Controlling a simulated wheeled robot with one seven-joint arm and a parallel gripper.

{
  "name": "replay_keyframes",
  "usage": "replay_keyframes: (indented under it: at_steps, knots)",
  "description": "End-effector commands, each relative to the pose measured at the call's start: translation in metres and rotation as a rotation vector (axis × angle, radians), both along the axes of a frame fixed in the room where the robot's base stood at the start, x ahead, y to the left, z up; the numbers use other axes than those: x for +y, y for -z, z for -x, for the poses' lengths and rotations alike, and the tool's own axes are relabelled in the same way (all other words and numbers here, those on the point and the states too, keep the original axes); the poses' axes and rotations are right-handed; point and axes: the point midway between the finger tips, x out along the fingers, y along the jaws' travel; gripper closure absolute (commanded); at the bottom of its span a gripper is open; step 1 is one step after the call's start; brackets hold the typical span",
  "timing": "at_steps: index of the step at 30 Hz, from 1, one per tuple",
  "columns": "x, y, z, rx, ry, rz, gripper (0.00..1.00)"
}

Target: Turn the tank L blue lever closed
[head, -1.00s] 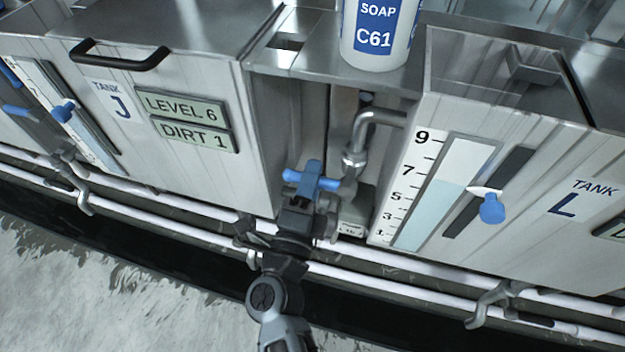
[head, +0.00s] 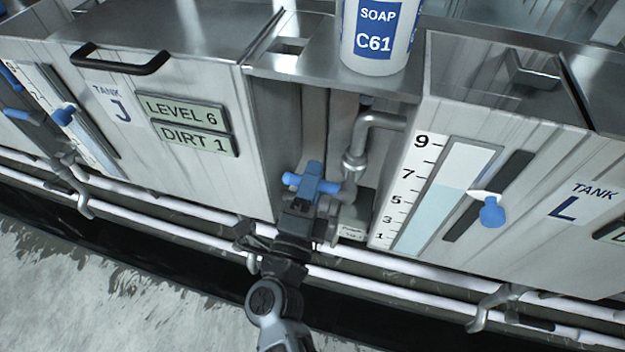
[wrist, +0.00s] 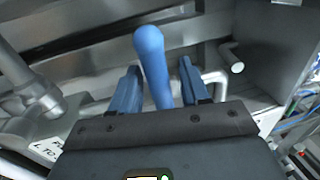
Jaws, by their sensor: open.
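The blue lever (head: 291,178) sits in the gap between tank J and tank L, roughly level in the head view with its rounded end to the left. In the wrist view the lever (wrist: 151,60) stands between my two blue fingers, its lower end hidden behind the gripper body. My gripper (head: 309,187) is open around the lever, with a finger on each side. A gap shows beside each finger in the wrist view (wrist: 157,88). Tank L (head: 545,225) is on the right, with a level gauge (head: 427,215).
A bent metal pipe (head: 364,130) rises just right of the lever. Tank J (head: 190,185) walls the gap on the left. White pipes (head: 390,280) run low along the front. A soap container (head: 376,45) stands above on the ledge.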

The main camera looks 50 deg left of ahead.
Motion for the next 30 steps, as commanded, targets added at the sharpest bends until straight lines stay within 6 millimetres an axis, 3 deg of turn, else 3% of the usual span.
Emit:
replay_keyframes:
  at_steps: [16, 30]
  knots:
    - [-0.036, 0.015, 0.059, 0.001, 0.001, 0.000, 0.54]
    - [-0.040, 0.015, 0.065, 0.000, 0.000, 0.000, 0.54]
